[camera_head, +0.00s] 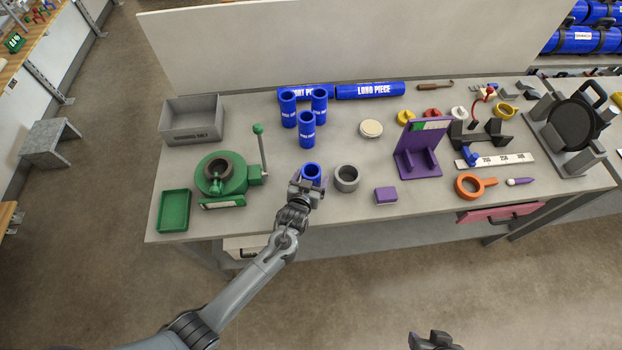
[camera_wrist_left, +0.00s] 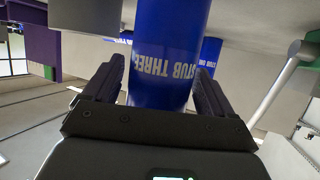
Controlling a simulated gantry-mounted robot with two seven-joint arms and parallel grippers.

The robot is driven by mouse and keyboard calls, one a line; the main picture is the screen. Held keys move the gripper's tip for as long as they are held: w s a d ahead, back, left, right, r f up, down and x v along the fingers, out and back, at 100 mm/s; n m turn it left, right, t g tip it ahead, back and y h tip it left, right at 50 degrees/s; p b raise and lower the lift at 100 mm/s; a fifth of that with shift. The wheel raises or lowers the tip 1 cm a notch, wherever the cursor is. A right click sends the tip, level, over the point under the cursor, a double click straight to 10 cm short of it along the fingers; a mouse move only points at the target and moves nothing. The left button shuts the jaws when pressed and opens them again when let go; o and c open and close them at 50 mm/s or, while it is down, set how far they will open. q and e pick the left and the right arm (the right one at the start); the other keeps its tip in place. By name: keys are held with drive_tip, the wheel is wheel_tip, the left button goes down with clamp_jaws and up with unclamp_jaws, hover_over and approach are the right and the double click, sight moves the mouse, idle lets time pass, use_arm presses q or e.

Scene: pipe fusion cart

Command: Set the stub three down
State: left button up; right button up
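The stub three (camera_head: 311,171) is a blue, open-topped cylinder near the front of the bench, left of a grey ring-shaped cup. My left gripper (camera_head: 308,184) is shut on it from the front. The left wrist view shows the stub (camera_wrist_left: 165,60) between both fingers, its white "STUB THREE" lettering facing the camera. The stub's foot is hidden, so I cannot tell whether it touches the bench. My right gripper (camera_head: 432,341) shows only in part at the bottom edge, away from the bench; its fingers are unclear.
Several other blue stubs (camera_head: 306,130) stand behind. The grey cup (camera_head: 346,178) is close on the right, with a purple block (camera_head: 385,195) beyond it. A green clamp device (camera_head: 226,178) with an upright lever and a green tray (camera_head: 173,211) are left. Bare bench lies between these.

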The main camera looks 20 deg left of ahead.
use_arm(q)
drive_tip(key=shift+o, duration=0.6)
drive_tip(key=shift+r, duration=0.1)
drive_tip(key=shift+r, duration=0.15)
drive_tip(key=s+a+r+m+g, duration=0.1)
drive_tip(key=s+r+g, duration=0.2)
drive_tip(key=s, duration=0.8)
drive_tip(key=s+a+r+m+g+h, duration=0.1)
drive_tip(key=s+r+g, duration=0.2)
drive_tip(key=s, duration=0.8)
drive_tip(key=s+a+r+m+g, duration=0.1)
drive_tip(key=s+a+r+g, duration=0.1)
drive_tip(key=s, duration=1)
drive_tip(key=shift+r+g, duration=0.6)
drive_tip(key=shift+g, duration=0.3)
